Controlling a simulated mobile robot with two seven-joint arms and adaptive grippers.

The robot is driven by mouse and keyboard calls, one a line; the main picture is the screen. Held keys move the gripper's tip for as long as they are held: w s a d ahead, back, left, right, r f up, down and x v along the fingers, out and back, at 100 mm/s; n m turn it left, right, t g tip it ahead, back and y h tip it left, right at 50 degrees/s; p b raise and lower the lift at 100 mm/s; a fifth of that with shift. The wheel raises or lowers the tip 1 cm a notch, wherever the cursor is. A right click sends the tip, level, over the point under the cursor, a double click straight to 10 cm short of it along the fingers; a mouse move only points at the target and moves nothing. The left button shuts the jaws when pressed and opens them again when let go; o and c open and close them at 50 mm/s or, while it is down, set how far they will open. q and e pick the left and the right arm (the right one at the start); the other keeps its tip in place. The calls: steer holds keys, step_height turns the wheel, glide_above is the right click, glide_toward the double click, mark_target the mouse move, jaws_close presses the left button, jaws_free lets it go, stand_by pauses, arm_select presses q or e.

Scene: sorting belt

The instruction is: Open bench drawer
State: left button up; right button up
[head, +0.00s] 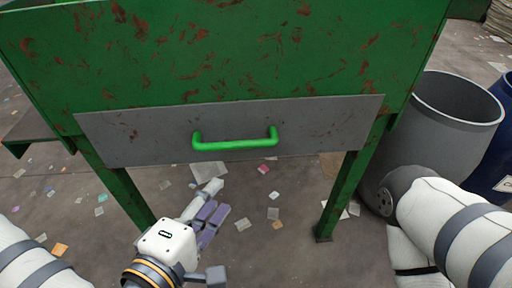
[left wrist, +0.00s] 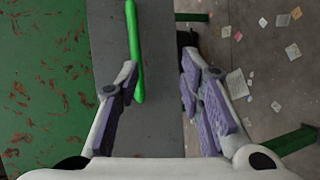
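The bench drawer has a grey, rust-flecked front (head: 330,125) below the green bench side and appears shut. Its bright green bar handle (head: 235,143) is at the middle of the front. My left gripper (head: 208,216) is below and slightly left of the handle in the head view, apart from it. In the left wrist view the left gripper (left wrist: 158,82) is open and empty, with purple finger pads. There the handle (left wrist: 135,50) shows ahead, close to the left finger in the picture, with the drawer front (left wrist: 160,60) behind. My right gripper is out of view; only its arm shows.
The green bench (head: 240,50) stands on green legs (head: 340,195) at both sides. A grey barrel (head: 450,120) and a blue barrel (head: 500,155) stand at the right. Paper scraps litter the floor (head: 280,235), which is otherwise open beneath the drawer.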

mark_target(230, 148)
arm_select(q)
steer(key=shift+n+t+y, duration=0.3)
steer(key=shift+n+t, duration=0.3)
steer(key=shift+t, duration=0.1)
steer(key=b+x, duration=0.1)
steer(key=x, duration=0.3)
steer(key=a+r+b+x, duration=0.1)
steer(key=x, duration=0.3)
steer(key=w+r+b+x, duration=0.1)
steer(key=x, duration=0.4)
steer(key=shift+w+a+r+b, duration=0.15)
steer(key=shift+r+b, duration=0.1)
steer(key=shift+b, duration=0.1)
jaws_close()
